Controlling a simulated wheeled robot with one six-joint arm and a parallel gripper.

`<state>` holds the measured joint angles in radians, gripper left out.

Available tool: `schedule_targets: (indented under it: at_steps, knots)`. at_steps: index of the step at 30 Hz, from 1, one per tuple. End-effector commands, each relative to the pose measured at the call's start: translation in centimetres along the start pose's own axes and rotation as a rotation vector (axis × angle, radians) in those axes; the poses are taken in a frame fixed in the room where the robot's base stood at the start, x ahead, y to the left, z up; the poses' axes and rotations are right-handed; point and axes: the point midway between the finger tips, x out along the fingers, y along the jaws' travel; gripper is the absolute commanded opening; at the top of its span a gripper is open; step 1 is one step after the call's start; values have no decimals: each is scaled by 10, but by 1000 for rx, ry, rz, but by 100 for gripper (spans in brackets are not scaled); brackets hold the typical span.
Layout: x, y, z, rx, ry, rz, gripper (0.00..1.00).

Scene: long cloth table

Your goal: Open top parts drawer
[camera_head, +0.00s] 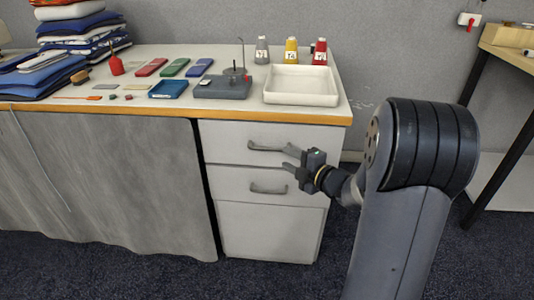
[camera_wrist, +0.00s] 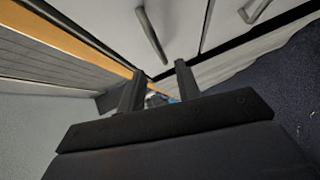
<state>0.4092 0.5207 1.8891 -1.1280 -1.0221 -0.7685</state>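The top parts drawer (camera_head: 230,136) is the upper light grey front of the cabinet under the table's right end and looks shut. Its grey bar handle (camera_head: 266,148) shows in the wrist view (camera_wrist: 151,36), slanting with its near end towards the gap between my fingertips. My gripper (camera_head: 288,158) is open and empty, at the right end of this handle in the head view. Its two dark fingers are apart in the wrist view (camera_wrist: 158,70). I cannot tell whether a finger touches the handle.
A second drawer (camera_head: 232,186) with its own handle (camera_head: 268,189) is below, above a plain panel (camera_head: 262,232). The table's orange edge (camera_head: 240,116) runs just above. A white tray (camera_head: 301,98) stands on top. A grey cloth (camera_head: 110,180) hangs left.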

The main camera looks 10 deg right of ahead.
Motion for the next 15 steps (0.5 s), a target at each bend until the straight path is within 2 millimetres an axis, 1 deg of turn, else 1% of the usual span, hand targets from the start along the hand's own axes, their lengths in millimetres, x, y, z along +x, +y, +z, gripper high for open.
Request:
schedule_targets:
  at_steps: [1, 3, 9, 12, 15]
  knots:
    - [10, -2, -1, 0, 5, 0, 32]
    - [24, -3, -1, 0, 4, -1, 32]
    - [62, -2, -1, 1, 2, 0, 32]
    - [75, -2, 0, 2, 1, 0, 32]
    - [84, -1, 0, 3, 0, 0, 32]
